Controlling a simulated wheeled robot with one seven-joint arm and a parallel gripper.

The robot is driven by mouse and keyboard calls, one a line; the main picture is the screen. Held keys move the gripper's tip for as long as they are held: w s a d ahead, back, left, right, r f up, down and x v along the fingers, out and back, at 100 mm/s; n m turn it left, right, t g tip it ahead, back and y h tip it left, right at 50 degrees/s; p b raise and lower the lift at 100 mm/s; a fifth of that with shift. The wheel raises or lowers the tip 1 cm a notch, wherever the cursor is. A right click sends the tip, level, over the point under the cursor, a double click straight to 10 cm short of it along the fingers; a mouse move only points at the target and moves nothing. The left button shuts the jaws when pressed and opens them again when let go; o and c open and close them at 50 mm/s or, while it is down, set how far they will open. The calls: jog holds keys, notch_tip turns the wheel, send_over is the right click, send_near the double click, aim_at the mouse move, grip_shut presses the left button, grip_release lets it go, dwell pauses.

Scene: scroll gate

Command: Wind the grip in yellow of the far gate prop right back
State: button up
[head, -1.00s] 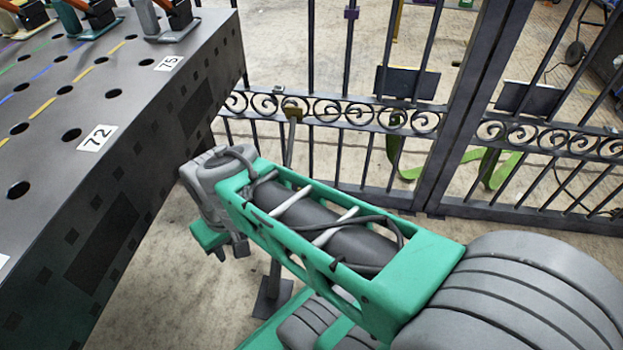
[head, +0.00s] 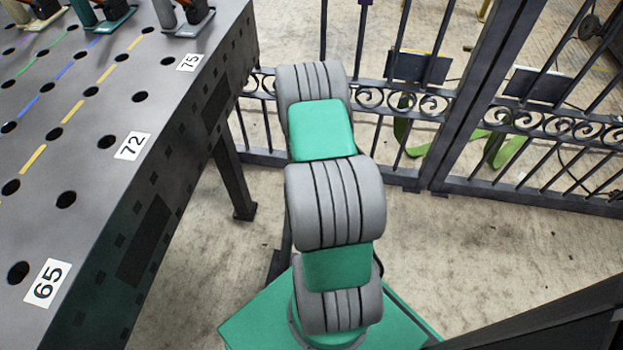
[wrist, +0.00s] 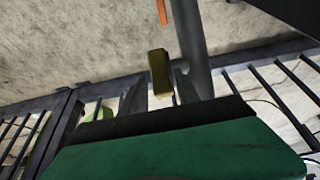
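The yellow grip (wrist: 160,73) shows in the wrist view as a small block beside a grey post (wrist: 188,40), which looks like part of the prop. My gripper (wrist: 158,92) is just below it in the wrist view. Its two grey fingertips are apart, one on each side of the grip's lower end. I cannot tell whether either finger touches it. In the head view my arm hides both my gripper and the grip. The gate (head: 452,130) stands behind my arm in the head view, with its dark bars and scroll band.
A grey perforated table (head: 105,115) with numbered labels fills the left of the head view. Several clamp-like tools (head: 185,18) stand on its far end. A green strap (head: 505,150) lies beyond the gate. Bare floor (head: 490,240) lies right of my arm.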

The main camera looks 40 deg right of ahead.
jog(key=b+x, duration=0.1)
jog(key=x, duration=0.3)
jog(key=shift+r, duration=0.1)
grip_shut()
